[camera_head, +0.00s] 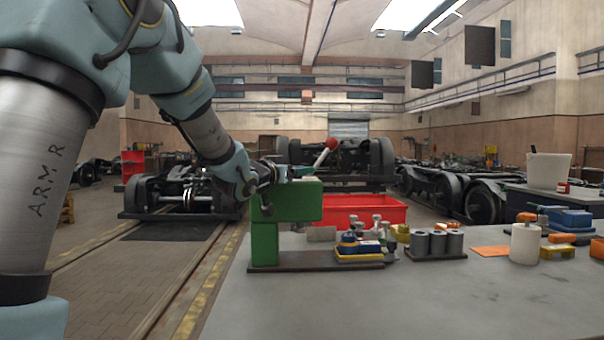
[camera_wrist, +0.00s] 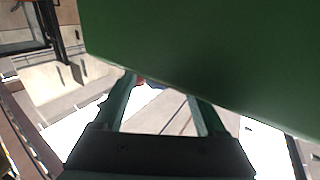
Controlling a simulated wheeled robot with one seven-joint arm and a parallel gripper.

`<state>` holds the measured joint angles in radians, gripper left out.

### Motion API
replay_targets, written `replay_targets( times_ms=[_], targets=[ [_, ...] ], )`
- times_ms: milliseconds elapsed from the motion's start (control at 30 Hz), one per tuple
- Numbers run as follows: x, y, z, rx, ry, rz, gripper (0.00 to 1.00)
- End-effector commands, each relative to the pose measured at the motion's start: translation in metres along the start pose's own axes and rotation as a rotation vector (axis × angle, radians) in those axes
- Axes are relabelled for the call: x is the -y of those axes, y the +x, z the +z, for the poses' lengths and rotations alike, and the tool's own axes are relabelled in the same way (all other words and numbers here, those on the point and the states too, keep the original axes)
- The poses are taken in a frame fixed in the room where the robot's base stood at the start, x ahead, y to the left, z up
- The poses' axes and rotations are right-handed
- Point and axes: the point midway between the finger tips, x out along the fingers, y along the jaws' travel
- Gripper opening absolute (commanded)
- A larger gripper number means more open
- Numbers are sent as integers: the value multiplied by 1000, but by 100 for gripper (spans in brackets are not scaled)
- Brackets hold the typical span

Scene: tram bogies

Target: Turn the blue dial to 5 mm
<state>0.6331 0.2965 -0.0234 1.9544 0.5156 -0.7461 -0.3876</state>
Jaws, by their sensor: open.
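A green press (camera_head: 264,228) stands on a dark base at the left of the grey workbench. Its lever ends in a red ball (camera_head: 332,143). My gripper (camera_head: 300,172) is at the top of the press, with teal fingers. In the wrist view my gripper (camera_wrist: 163,92) is open, and a green surface (camera_wrist: 220,50) fills the upper right, very close to the fingers. A small blue round part (camera_head: 348,240) shows by the yellow tray at the press's foot. I cannot tell whether it is the blue dial. No dial scale or 5 mm mark is readable.
A red bin (camera_head: 363,210) stands behind the press. Grey cylinders (camera_head: 438,243) stand on a dark holder right of it. A white roll (camera_head: 524,244) and an orange sheet (camera_head: 491,251) are farther right. The bench front is clear.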

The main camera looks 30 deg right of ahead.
Motion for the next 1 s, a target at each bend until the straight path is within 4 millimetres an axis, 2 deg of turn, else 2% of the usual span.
replay_targets(
  times_ms=[100,333,500,1000],
  targets=[
    [1,-26,1,-2,1,-2,74],
    [0,-58,0,-2,1,-1,74],
    [0,-65,0,-1,1,1,74],
    [0,-65,0,-1,1,0,74]
  ],
)
